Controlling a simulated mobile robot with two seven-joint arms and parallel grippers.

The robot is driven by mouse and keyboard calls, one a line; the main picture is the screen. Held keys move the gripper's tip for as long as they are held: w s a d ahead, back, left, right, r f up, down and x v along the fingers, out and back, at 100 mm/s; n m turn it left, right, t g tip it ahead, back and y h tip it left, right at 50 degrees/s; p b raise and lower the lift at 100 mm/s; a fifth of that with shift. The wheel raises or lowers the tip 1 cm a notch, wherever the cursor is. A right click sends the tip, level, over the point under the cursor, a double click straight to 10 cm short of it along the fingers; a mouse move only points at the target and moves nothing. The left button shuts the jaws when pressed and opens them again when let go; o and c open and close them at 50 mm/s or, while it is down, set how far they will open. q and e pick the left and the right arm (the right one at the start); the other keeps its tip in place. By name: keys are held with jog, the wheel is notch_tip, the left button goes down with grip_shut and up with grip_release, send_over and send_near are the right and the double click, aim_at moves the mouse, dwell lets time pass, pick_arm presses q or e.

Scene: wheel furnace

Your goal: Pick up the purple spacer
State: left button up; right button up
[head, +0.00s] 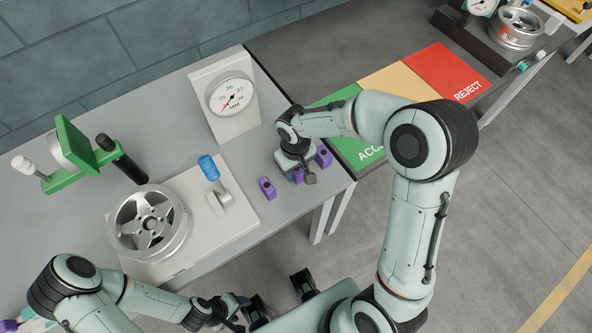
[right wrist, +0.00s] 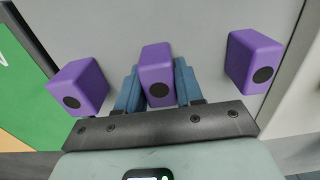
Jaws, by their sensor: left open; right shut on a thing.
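Three purple spacers with dark round holes are near the right end of the grey bench. My right gripper (head: 299,172) points down over the middle purple spacer (head: 298,176). In the right wrist view this middle spacer (right wrist: 157,72) sits between the two blue fingers, which are shut on it. I cannot tell whether it is clear of the bench. Another spacer (head: 267,188) stands apart to the left, and a third (head: 324,156) is close on the right. My left gripper (head: 243,309) is low in the head view, open, away from the spacers.
A dial gauge (head: 231,94) stands behind the spacers. A wheel (head: 149,223) and a blue-handled clamp (head: 211,172) are on a pale plate to the left. A green fixture (head: 77,150) is further left. Green, amber and red zones (head: 445,72) lie to the right.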

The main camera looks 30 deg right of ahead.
pick_arm(q)
jog(key=r+p, duration=0.1)
jog(key=w+r+p, duration=0.1)
jog(key=shift+w+r, duration=0.2)
jog(key=shift+r, duration=0.2)
pick_arm(e)
notch_tip(320, 180, up, 20)
dwell(0.6)
